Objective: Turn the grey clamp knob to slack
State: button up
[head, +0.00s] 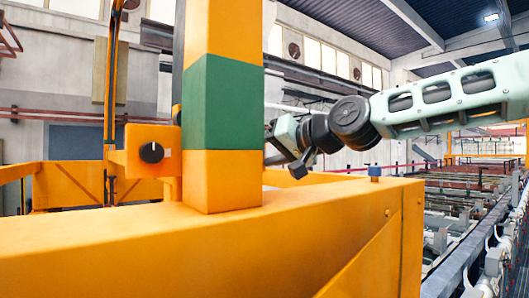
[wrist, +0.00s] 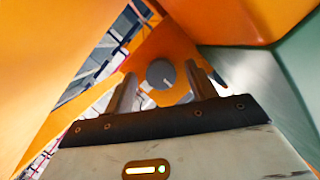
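In the wrist view a round grey knob (wrist: 160,73) sits on an orange plate (wrist: 150,45), with a small pale mark below it. My gripper (wrist: 162,79) points at it, open, one finger to each side of the knob with a visible gap on both sides. I cannot tell how far the fingertips are from the plate.
A broad orange beam (head: 150,250) runs across the front of the head view, with a small blue-grey fitting (head: 375,171) on top. In the wrist view a green surface (wrist: 260,85) is close at the right and orange surfaces crowd the left and upper right. Racks stretch away at the right.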

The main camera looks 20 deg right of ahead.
jog(key=shift+d, duration=0.1)
jog(key=shift+s+d+r, duration=0.1)
jog(key=shift+s+d, duration=0.2)
jog(key=shift+s, duration=0.1)
jog(key=b+v, duration=0.1)
jog(key=v, duration=1.5)
jog(key=shift+s+d, duration=0.1)
dwell(0.4)
